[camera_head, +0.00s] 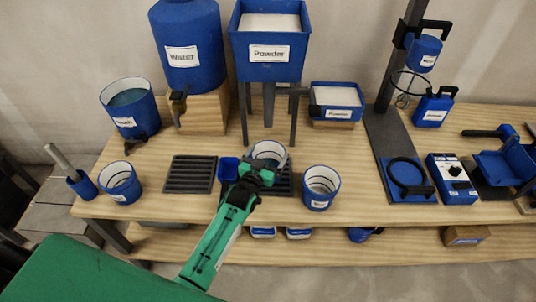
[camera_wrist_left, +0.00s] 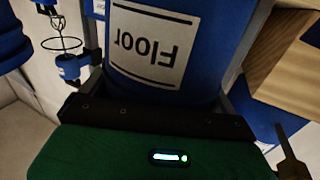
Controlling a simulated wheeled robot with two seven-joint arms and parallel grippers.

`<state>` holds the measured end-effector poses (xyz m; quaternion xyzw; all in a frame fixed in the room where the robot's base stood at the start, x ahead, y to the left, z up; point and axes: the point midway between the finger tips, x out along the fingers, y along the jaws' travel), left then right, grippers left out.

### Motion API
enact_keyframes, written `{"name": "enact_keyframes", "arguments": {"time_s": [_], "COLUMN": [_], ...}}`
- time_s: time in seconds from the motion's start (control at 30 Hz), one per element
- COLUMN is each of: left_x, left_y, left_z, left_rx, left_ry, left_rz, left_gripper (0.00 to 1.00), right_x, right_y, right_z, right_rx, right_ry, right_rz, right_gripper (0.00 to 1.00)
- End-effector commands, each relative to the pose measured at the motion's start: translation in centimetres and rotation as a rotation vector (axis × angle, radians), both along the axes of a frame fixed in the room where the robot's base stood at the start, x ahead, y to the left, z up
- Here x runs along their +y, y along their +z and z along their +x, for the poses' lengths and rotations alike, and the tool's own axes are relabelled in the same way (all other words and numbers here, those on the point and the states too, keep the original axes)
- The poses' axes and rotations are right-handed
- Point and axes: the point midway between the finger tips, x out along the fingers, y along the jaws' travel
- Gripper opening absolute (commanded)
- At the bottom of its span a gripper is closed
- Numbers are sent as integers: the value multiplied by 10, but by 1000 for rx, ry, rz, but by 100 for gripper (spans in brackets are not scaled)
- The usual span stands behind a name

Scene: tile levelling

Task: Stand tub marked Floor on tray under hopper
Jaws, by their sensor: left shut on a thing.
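The tub marked Floor (camera_head: 268,150) is blue with a pale inside. Its label shows upside down and close up in the left wrist view (camera_wrist_left: 150,45). My left gripper (camera_head: 260,172) is shut on the tub and hides most of its front. A dark slatted tray (camera_head: 285,185) shows partly behind my gripper under the hopper. Whether the tub touches this tray cannot be told. My right gripper is not in view.
A blue tub (camera_head: 321,188) stands close on the right, another (camera_head: 120,183) at the far left. The Water tank (camera_head: 188,45) is left of the hopper.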

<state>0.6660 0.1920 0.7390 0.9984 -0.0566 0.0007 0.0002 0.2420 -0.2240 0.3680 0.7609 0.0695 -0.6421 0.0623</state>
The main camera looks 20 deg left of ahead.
Motion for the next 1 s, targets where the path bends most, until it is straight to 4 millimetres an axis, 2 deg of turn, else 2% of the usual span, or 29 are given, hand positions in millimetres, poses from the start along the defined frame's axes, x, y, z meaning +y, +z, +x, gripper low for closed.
{"name": "enact_keyframes", "arguments": {"time_s": [0.23,0.27,0.3,0.63,0.77,1.0], "left_x": [0,0,0,0,2,7], "left_y": [-2,-3,-3,2,-1,-1], "left_z": [0,0,0,0,-17,-62], "left_rx": [-1,0,0,0,2,3], "left_ry": [0,0,0,0,0,0], "left_rz": [0,0,0,0,0,0], "left_gripper": [43,95,100,100,100,100], "right_x": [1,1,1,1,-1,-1], "right_y": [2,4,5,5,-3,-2], "right_z": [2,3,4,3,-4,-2], "right_rx": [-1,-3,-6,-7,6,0], "right_ry": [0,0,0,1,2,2], "right_rz": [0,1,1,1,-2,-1], "right_gripper": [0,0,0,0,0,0]}}
